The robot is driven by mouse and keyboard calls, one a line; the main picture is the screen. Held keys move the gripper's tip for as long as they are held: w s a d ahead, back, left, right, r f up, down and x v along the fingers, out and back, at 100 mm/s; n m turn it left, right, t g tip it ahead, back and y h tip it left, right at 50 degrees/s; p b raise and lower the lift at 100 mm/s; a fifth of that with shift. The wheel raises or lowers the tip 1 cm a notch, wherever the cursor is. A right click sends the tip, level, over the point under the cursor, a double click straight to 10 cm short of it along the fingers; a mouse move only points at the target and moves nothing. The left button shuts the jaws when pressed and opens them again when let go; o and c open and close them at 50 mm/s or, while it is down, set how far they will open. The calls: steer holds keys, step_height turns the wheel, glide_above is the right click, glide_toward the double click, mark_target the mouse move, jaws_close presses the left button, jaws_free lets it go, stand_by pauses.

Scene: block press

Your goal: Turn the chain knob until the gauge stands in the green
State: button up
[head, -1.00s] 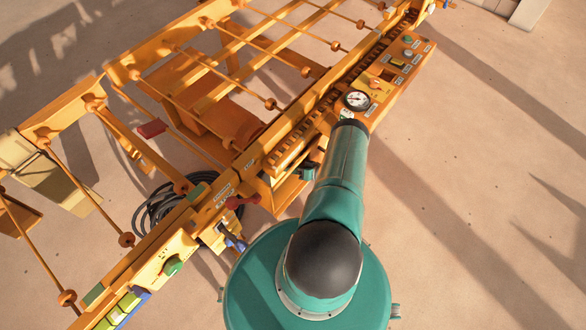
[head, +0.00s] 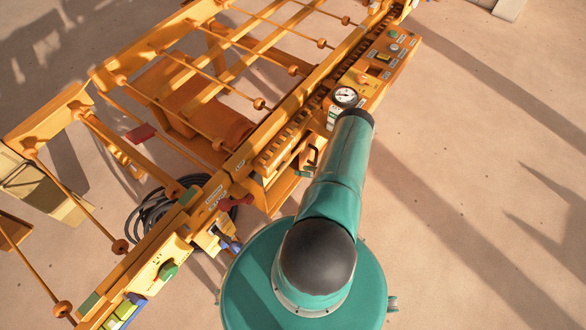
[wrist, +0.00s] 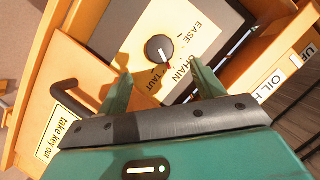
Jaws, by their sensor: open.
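The chain knob (wrist: 158,50) is a round black knob with a pale pointer line, in the wrist view on a pale plate marked EASE, CHAIN and TAUT. Its pointer slants toward the TAUT side of the plate. My gripper (wrist: 160,70) is open, with one teal finger on each side below the knob and a gap between them. I cannot tell whether either finger touches it. In the head view the gauge (head: 345,96) is a small white dial with a dark rim; its needle is too small to read against any green. My arm hides the gripper and knob there.
A black hooked handle (wrist: 78,92) and a "take key out" label (wrist: 70,128) are left of my gripper. The orange press frame (head: 250,150) runs diagonally, with a control panel (head: 385,60) beyond the gauge. A coiled black cable (head: 150,205) lies below it. Floor at right is clear.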

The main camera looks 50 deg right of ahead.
steer(key=shift+v, duration=2.05)
